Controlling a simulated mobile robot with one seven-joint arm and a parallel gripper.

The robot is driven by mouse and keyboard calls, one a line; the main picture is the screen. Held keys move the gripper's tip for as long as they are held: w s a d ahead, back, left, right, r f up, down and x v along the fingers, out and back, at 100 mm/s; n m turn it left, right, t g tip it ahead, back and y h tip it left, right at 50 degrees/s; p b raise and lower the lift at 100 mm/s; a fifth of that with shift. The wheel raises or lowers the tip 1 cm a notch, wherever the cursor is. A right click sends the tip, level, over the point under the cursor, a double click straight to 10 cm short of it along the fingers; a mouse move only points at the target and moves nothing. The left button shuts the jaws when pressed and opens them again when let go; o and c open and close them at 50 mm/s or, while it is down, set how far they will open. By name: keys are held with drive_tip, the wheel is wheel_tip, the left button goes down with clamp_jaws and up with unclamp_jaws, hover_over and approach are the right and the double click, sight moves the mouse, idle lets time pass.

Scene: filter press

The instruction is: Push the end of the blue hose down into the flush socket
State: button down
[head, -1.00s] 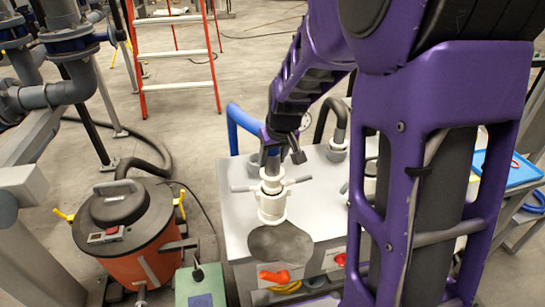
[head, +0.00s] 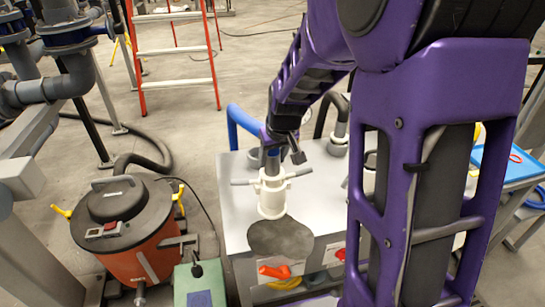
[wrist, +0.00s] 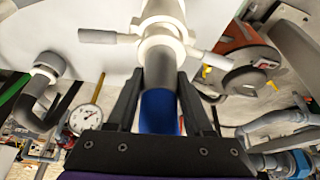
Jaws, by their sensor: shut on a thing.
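The flush socket (head: 271,196) is a white upright collar with two grey side levers on the pale bench top. It shows at the top of the wrist view (wrist: 162,45). The blue hose (head: 245,124) arches from behind the bench to my gripper (head: 272,150). In the wrist view, my gripper (wrist: 159,78) is shut around the hose, with a black finger on each side. The blue part (wrist: 158,112) lies between the fingers, and the grey end (wrist: 160,70) meets the white collar in line with it. How deep it sits inside is hidden.
A black hose elbow (head: 338,122) stands behind right on the bench. A dark patch (head: 280,238) marks the bench front. An orange vacuum drum (head: 125,225) and a green box (head: 200,285) stand at the left. A gauge (wrist: 83,119) shows in the wrist view.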

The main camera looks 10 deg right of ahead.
drive_tip(key=shift+f, duration=0.8)
drive_tip(key=shift+c, duration=1.1)
unclamp_jaws()
